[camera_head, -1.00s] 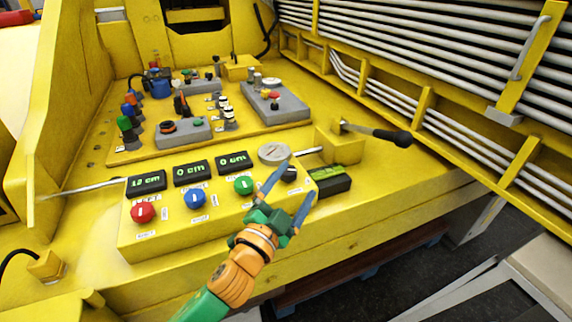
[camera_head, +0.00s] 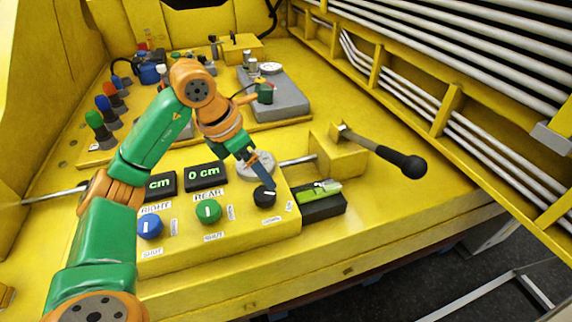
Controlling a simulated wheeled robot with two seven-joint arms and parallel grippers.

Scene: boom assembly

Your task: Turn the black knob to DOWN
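The black knob (camera_head: 265,197) is at the right end of the yellow control panel (camera_head: 220,238). It has a short white pointer mark; its setting is too small to read surely. Small white labels beside and below it are not legible. My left arm comes in from the left and bends down over the panel. The blue fingers of my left gripper (camera_head: 262,171) point down, with a tip right at the knob's upper edge. I cannot tell whether it touches. The far finger is mostly hidden, so the opening is unclear. My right gripper is out of view.
A green knob (camera_head: 208,211) and a blue knob (camera_head: 150,226) sit left on the panel. A round dial (camera_head: 255,165) is just behind the black knob. A black box with a green top (camera_head: 320,196) stands close right, and a black-handled lever (camera_head: 385,155) juts out beyond it.

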